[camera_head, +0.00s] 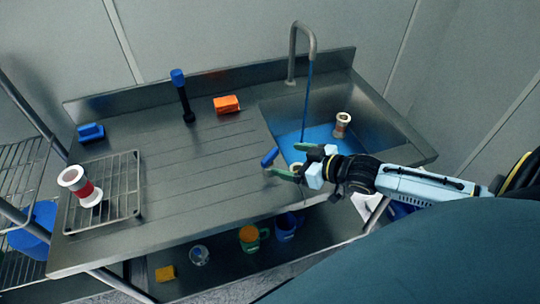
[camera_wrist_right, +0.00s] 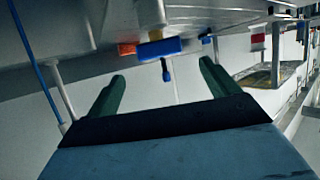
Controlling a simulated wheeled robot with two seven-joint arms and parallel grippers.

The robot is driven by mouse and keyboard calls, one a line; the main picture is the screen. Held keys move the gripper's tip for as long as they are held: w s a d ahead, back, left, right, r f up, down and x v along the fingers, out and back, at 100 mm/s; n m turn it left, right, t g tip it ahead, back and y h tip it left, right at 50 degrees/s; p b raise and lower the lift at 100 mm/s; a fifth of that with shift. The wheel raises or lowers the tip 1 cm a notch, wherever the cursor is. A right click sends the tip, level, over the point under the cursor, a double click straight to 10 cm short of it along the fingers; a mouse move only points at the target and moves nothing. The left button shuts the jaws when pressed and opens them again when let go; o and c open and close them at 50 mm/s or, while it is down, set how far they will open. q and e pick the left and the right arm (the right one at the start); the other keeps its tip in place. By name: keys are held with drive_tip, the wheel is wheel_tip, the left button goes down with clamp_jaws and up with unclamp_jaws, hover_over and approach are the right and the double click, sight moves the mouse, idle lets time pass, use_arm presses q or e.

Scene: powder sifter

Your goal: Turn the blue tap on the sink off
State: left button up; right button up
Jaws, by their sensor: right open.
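The steel sink (camera_head: 392,122) holds blue water, and a thin blue stream (camera_head: 307,95) falls from its curved spout (camera_head: 292,55). The blue tap (camera_head: 269,158) is a short bar at the sink's front left edge. In the right wrist view the blue tap (camera_wrist_right: 150,50) lies crosswise beyond the fingertips, roughly between their lines. My right gripper (camera_head: 283,160) reaches in from the right over the sink's front edge. Its green fingers are open, with nothing seen between them in the wrist view (camera_wrist_right: 161,72). Contact with the tap cannot be told. My left gripper is out of view.
A red-and-white sifter (camera_head: 72,178) stands on a wire rack (camera_head: 129,205) at left. A white cup-like piece (camera_head: 342,121) is in the sink. An orange sponge (camera_head: 227,104), a blue-topped brush (camera_head: 182,90) and a blue block (camera_head: 90,132) sit behind. The middle counter is clear.

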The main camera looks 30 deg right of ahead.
sight(272, 155)
drive_tip(key=shift+b+x, duration=0.35)
drive_tip(key=shift+x, duration=3.6)
drive_tip(key=shift+c, duration=0.5)
drive_tip(key=c, duration=0.9)
